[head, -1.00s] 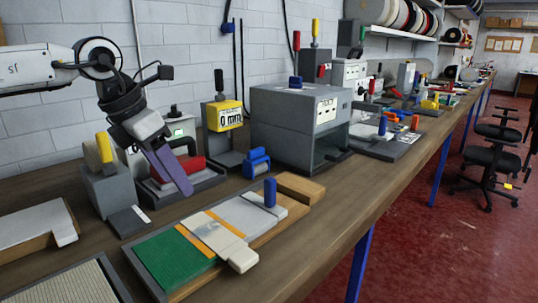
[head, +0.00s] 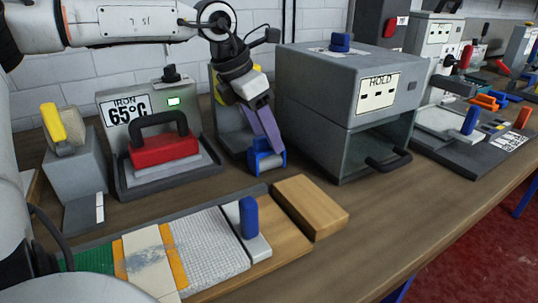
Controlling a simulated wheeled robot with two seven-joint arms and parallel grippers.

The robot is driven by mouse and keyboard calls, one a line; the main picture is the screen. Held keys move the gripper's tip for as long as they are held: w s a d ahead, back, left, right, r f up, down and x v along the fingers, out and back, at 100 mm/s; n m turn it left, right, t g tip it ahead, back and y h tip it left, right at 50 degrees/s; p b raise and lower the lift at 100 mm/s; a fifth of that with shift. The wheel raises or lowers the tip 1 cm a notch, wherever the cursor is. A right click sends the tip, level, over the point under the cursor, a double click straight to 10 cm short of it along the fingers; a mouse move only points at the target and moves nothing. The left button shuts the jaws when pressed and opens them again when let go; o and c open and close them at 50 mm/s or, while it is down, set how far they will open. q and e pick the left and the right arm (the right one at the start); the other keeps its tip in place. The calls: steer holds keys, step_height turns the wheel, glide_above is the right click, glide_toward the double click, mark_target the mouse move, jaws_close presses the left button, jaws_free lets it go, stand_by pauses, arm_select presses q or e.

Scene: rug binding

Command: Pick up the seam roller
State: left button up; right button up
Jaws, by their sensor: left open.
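A small blue object (head: 266,166), which looks like the seam roller, stands on the wooden bench between the iron and the grey oven box. My left gripper (head: 268,138), with purple fingers, points down at its top. The fingers overlap the blue object in the picture; I cannot tell whether they touch it. The left gripper is open, and the gap between its fingers is hard to see from this side. My right gripper is not in view.
A red iron (head: 164,150) rests on its stand to the left. The grey HOLD box (head: 308,120) stands close on the right. In front lies a board with a mesh strip (head: 208,245), a blue-handled block (head: 249,218) and a wooden block (head: 310,207). Bare bench (head: 400,215) lies at right.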

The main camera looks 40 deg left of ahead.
mark_target(268, 146)
arm_select(q)
steer(key=x, duration=0.5)
steer(key=shift+s+d+f, duration=0.15)
steer(key=shift+s+f, duration=0.1)
steer(key=shift+s, duration=0.1)
steer(key=shift+w+f, duration=0.15)
jaws_close()
